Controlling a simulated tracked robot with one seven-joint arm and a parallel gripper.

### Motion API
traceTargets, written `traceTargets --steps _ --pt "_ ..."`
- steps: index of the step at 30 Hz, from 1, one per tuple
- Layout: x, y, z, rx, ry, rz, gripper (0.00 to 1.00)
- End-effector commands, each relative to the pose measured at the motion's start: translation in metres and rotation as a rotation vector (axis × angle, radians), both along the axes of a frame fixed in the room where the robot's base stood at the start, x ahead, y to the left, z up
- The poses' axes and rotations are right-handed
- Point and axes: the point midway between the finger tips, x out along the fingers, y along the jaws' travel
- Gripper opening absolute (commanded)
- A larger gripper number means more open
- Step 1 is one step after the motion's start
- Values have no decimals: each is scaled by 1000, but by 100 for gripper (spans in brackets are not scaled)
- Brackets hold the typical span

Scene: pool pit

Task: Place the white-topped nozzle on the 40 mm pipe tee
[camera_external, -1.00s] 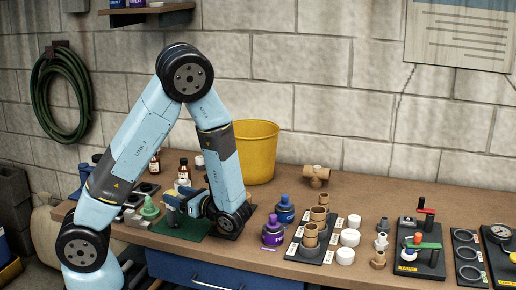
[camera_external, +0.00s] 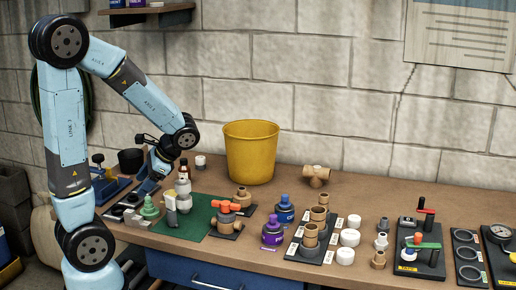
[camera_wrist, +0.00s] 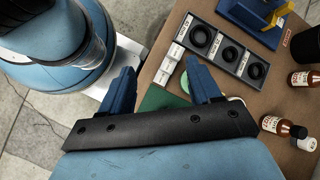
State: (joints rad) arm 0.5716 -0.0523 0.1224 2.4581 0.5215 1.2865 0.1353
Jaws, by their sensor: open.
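My gripper (camera_external: 147,186) is open and empty at the left end of the bench. In the wrist view its two blue fingers (camera_wrist: 162,68) stand wide apart, with nothing held between them. A tan pipe tee (camera_external: 317,176) lies at the back of the bench, right of the yellow bucket, with a pale patch on top; its size is not readable. A small whitish fitting (camera_external: 382,241) stands further right. I cannot tell which of them is the white-topped nozzle.
A tray of black rings (camera_wrist: 229,53) and brown bottles (camera_wrist: 282,127) lie near my gripper. The yellow bucket (camera_external: 251,153) stands at the back. A red-handled valve (camera_external: 228,214) is right of the green mat (camera_external: 190,230). Bench between bucket and tee is clear.

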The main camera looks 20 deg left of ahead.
Motion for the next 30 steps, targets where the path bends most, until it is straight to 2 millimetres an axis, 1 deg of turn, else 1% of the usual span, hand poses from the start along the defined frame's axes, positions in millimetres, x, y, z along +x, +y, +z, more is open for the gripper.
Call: traceTargets --steps 1,3,11,18,24,28,30 --pt "-3 5 7 -55 -48 52 63" --pt "-7 7 14 -125 -110 115 63" --pt "-19 15 48 -368 -363 345 63" --pt "-30 20 87 -564 -626 538 63" --pt "-39 23 118 -686 -822 655 63" --pt "-42 24 129 -727 -896 694 63" --pt "-43 23 133 -740 -916 704 68"
